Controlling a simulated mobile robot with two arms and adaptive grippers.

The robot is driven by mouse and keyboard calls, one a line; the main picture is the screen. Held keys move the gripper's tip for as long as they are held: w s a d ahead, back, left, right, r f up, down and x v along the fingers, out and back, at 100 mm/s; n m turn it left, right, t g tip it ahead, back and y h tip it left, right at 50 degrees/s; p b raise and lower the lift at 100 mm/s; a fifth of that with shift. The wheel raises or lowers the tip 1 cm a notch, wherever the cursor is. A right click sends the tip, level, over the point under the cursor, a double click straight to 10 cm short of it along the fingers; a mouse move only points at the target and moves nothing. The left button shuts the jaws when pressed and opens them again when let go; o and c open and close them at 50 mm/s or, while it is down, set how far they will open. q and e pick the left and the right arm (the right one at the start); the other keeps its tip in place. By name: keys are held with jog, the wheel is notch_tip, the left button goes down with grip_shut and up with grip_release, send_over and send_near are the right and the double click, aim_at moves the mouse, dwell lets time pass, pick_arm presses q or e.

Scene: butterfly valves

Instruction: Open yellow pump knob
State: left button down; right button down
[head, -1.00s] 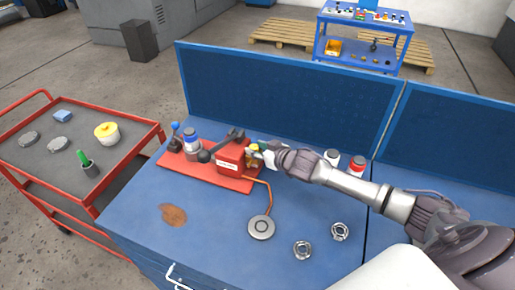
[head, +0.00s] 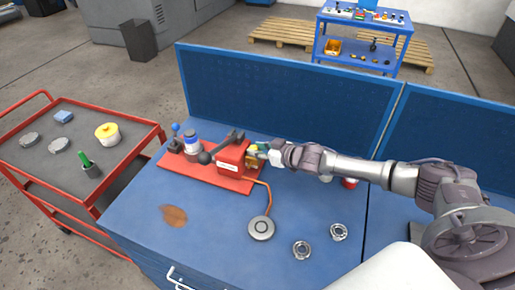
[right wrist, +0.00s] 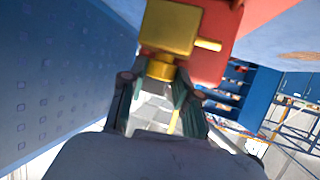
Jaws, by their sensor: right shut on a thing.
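The red pump (head: 231,160) sits on a red base plate (head: 222,180) on the blue workbench. Its yellow knob (head: 250,151) is on the pump's right side, partly hidden by my gripper in the head view. In the right wrist view the yellow knob (right wrist: 167,28) fills the top middle, with a thin yellow pin pointing right, against the red pump body (right wrist: 215,50). My right gripper (head: 259,152) reaches in from the right. Its two fingers (right wrist: 160,85) are closed around the short yellow neck of the knob. My left gripper is not in view.
A black lever with a ball end is beside the pump. A blue-capped bottle (head: 192,142) stands left of it. A round grey disc (head: 261,228) and two metal rings (head: 302,250) lie in front. A blue back panel (head: 285,95) rises behind. A red cart (head: 60,150) stands left.

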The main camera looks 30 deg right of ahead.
jog(key=shift+w+d+r+n+y, duration=0.2)
jog(key=shift+r+n+y, duration=0.05)
jog(key=shift+n+y, duration=0.3)
jog(key=shift+f+n+g+y, duration=0.1)
jog(key=shift+n+g+y, duration=0.5)
jog(key=shift+n+y, duration=0.15)
jog(key=shift+w+d+f+n+g+y, duration=0.15)
jog(key=shift+n+g+y, duration=0.25)
jog(key=shift+n+y, duration=0.2)
jog(key=shift+f+n+g+b, duration=0.1)
jog(key=shift+n+g+b, duration=0.3)
jog(key=n+g+y+b, duration=0.1)
jog(key=b, duration=0.2)
jog(key=n+g+y+b, duration=0.1)
jog(key=n+g+b, duration=0.1)
jog(key=b, duration=0.1)
jog(key=n+g+y+b, duration=0.1)
jog(key=b, duration=0.2)
jog(key=shift+w+d+f+n+g+y, duration=0.1)
jog(key=shift+w+d+n+g+y, duration=0.05)
jog(key=shift+w+n+g+y, duration=0.2)
jog(key=shift+r+n+g+b, duration=0.25)
jog(key=shift+g+b, duration=0.1)
jog(key=shift+b, duration=0.4)
jog(key=c, duration=1.1)
grip_release()
jog(key=shift+s, duration=0.1)
